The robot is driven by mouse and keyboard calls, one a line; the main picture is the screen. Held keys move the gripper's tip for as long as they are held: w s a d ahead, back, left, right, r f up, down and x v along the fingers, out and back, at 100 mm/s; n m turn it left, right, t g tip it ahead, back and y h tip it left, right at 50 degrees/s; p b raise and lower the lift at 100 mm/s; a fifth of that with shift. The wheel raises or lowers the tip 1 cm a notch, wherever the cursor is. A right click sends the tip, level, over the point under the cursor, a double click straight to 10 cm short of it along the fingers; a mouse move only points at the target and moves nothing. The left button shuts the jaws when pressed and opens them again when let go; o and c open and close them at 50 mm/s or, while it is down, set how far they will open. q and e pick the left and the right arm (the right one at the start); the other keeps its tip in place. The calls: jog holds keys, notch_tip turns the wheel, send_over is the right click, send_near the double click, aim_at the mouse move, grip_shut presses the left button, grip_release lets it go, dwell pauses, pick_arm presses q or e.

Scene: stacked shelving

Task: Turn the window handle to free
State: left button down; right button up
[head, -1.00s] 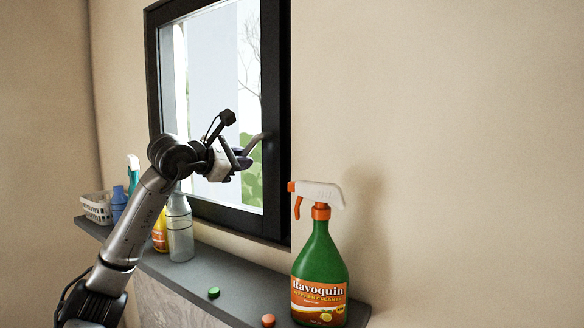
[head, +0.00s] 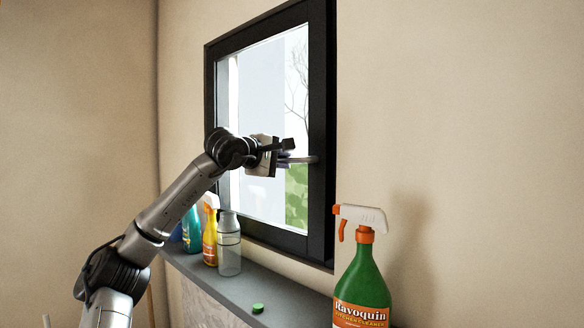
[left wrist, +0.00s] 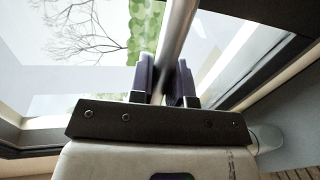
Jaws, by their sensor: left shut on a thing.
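The black-framed window (head: 322,120) is set in the wall, and its sash looks closed. Its grey lever handle (head: 306,160) sits on the right-hand side of the frame and points left, about level. My left gripper (head: 286,158) reaches it from the left and is shut on the lever. In the left wrist view, the handle bar (left wrist: 181,22) runs down between the two dark fingers of my left gripper (left wrist: 166,82). The part of the lever between the fingers is partly hidden. My right gripper is not in view.
A grey ledge (head: 240,292) runs below the window. On it stand a green spray bottle (head: 361,285) at right, and a clear bottle (head: 229,255), a yellow bottle (head: 210,243) and a teal bottle (head: 191,232) at left. A green cap (head: 258,308) lies between.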

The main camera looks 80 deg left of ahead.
pick_arm(q)
jog(key=shift+d+r+m, duration=0.1)
jog(key=shift+r+m, duration=0.2)
dwell(0.4)
jog(key=c, duration=1.1)
grip_release()
jog(key=shift+s+d+b, duration=0.2)
jog(key=shift+s+b, duration=0.15)
jog(key=shift+s, duration=0.1)
jog(key=b+v, duration=0.4)
jog(key=v, duration=0.8)
jog(key=shift+s+d+r, duration=0.15)
jog(key=shift+s+d, duration=0.1)
jog(key=shift+d, duration=0.05)
